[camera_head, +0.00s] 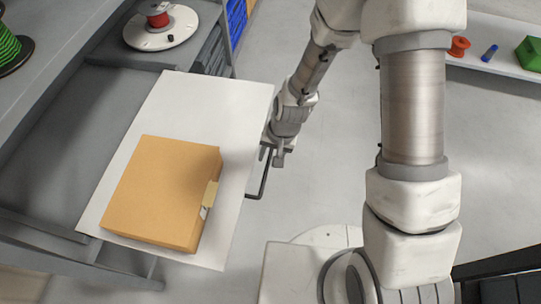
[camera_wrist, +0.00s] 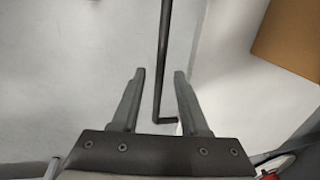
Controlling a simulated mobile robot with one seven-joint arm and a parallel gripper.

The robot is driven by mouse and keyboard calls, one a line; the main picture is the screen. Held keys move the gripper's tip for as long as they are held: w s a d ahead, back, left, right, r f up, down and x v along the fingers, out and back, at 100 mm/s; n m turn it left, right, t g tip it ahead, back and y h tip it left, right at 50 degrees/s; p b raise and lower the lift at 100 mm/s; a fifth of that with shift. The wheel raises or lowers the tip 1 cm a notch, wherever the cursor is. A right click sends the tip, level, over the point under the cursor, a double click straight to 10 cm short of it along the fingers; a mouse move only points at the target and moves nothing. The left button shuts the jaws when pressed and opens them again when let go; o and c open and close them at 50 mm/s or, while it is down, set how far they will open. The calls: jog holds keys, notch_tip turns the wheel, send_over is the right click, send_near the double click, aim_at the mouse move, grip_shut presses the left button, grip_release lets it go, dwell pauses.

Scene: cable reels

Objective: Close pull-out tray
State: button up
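The pull-out tray (camera_head: 237,110) is a white board that sticks out from the grey bench on the left, with a cardboard box (camera_head: 160,190) lying on it. Its dark bar handle (camera_head: 264,178) stands off its right edge. My gripper (camera_head: 276,156) is at the far end of this handle, beside the tray edge. In the wrist view my gripper (camera_wrist: 160,74) is open, and the handle (camera_wrist: 163,50) runs between its two fingers with gaps on both sides. The box (camera_wrist: 288,40) shows at the upper right there. The finger tips are small and partly hidden in the head view.
The grey bench (camera_head: 75,130) holds a white disc with a red reel (camera_head: 157,18) and a green cable reel (camera_head: 10,47). Blue crates (camera_head: 236,18) stand behind. A shelf at the upper right carries an orange spool (camera_head: 459,46) and a green block (camera_head: 529,53).

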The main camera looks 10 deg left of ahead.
grip_shut()
dwell(1.3)
